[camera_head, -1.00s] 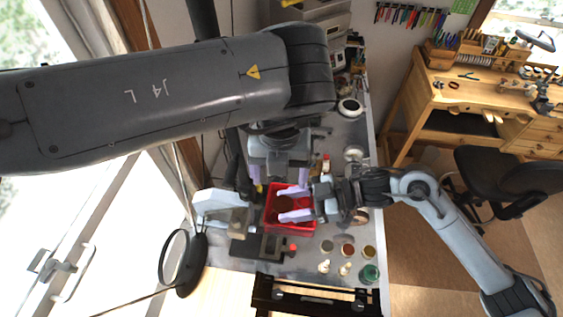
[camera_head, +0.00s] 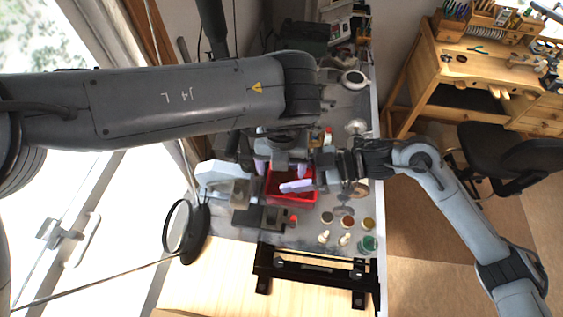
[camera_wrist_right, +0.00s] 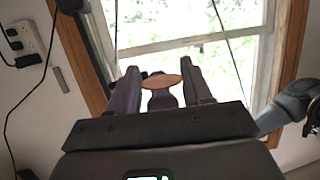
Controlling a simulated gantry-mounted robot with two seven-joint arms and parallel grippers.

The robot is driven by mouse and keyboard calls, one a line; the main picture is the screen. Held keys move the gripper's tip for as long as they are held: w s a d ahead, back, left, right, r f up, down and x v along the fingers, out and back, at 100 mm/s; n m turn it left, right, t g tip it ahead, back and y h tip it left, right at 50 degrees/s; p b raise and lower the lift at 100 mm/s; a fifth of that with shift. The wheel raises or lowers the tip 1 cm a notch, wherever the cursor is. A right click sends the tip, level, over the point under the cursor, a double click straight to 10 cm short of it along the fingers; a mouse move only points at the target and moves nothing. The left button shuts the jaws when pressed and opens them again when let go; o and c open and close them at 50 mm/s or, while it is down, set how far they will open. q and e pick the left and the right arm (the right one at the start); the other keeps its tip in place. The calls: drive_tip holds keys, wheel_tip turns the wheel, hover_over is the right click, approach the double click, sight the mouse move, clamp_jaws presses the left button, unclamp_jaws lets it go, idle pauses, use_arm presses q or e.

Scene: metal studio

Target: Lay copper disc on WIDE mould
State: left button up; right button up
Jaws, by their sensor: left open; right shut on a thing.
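A thin copper disc (camera_wrist_right: 161,81) shows flat between the fingertips of my right gripper (camera_wrist_right: 160,88) in the right wrist view, and the gripper is shut on it. In the head view the right gripper (camera_head: 298,186) is over the red tray (camera_head: 304,199), with one pale finger clearly visible; the disc cannot be made out there. My left gripper (camera_head: 281,168) is open and empty at the tray's far edge, its two lilac fingers apart and pointing toward it. I cannot make out the WIDE mould for certain; the arms hide part of the bench.
A dark fixture with a grey block (camera_head: 271,217) stands just in front of the tray. A white machine (camera_head: 222,178) and a round magnifier (camera_head: 178,228) are to the left. Small dishes (camera_head: 347,221), pale figures (camera_head: 324,237) and a green jar (camera_head: 369,243) are at the front right.

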use_arm(q)
drive_tip(key=shift+a, duration=0.15)
drive_tip(key=c, duration=1.1)
drive_tip(key=shift+c, duration=0.5)
use_arm(e)
drive_tip(key=o, duration=1.1)
drive_tip(key=shift+d, duration=0.15)
